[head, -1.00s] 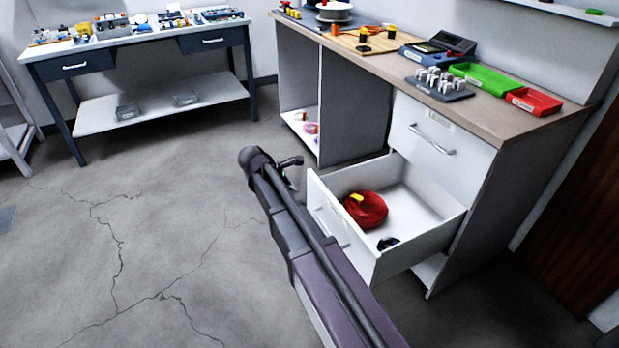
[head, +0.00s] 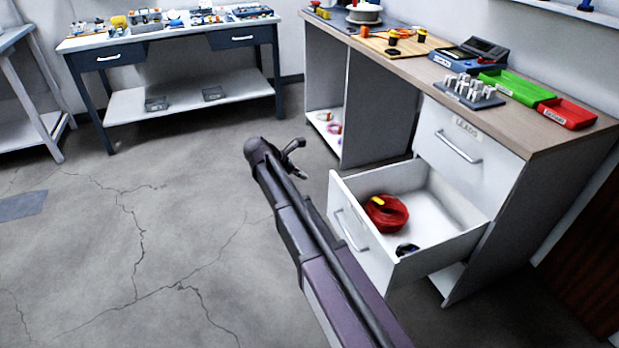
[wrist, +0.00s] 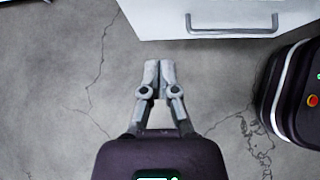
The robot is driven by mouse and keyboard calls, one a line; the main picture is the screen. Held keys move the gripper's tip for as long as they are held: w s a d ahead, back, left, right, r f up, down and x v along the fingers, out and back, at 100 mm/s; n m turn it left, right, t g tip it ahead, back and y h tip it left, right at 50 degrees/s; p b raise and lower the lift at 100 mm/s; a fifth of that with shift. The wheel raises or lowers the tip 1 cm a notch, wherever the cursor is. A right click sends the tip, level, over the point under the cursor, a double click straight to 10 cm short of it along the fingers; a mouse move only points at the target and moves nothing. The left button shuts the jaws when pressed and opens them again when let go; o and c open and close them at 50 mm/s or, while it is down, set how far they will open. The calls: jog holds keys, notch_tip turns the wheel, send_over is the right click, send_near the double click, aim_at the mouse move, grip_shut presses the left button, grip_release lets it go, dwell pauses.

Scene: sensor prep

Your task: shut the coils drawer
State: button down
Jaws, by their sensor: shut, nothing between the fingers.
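The open drawer (head: 360,257) is the lower one of the workbench cabinet and is pulled well out. A red coil (head: 386,213) with a yellow tag and a small dark item (head: 406,249) lie inside it. No label on this drawer can be read. Its front and bar handle (head: 351,230) face my arm. In the wrist view a white front (wrist: 150,22) with a bar handle (wrist: 236,29) is at the top. My gripper (wrist: 160,66) is shut and empty, over the floor just short of that front. In the head view my gripper (head: 297,152) is left of the drawer.
The upper drawer (head: 468,142), labelled LEADS, is shut. The worktop holds a green tray (head: 517,88), a red tray (head: 567,113) and a rack (head: 470,92). A second table (head: 172,38) stands at the back left. The cracked floor left of the drawer is clear.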

aim_at(337, 185)
jog(key=b+x, duration=0.2)
jog(key=x, duration=0.1)
jog(key=d+r+b+x, duration=0.1)
jog(key=b+x, duration=0.1)
jog(key=x, duration=0.2)
jog(key=b+x, duration=0.2)
jog(key=x, duration=0.2)
jog(key=shift+w+d, duration=0.25)
jog(key=shift+d, duration=0.05)
jog(key=shift+w+d, duration=0.2)
jog(key=shift+d, duration=0.4)
jog(key=shift+w, duration=0.1)
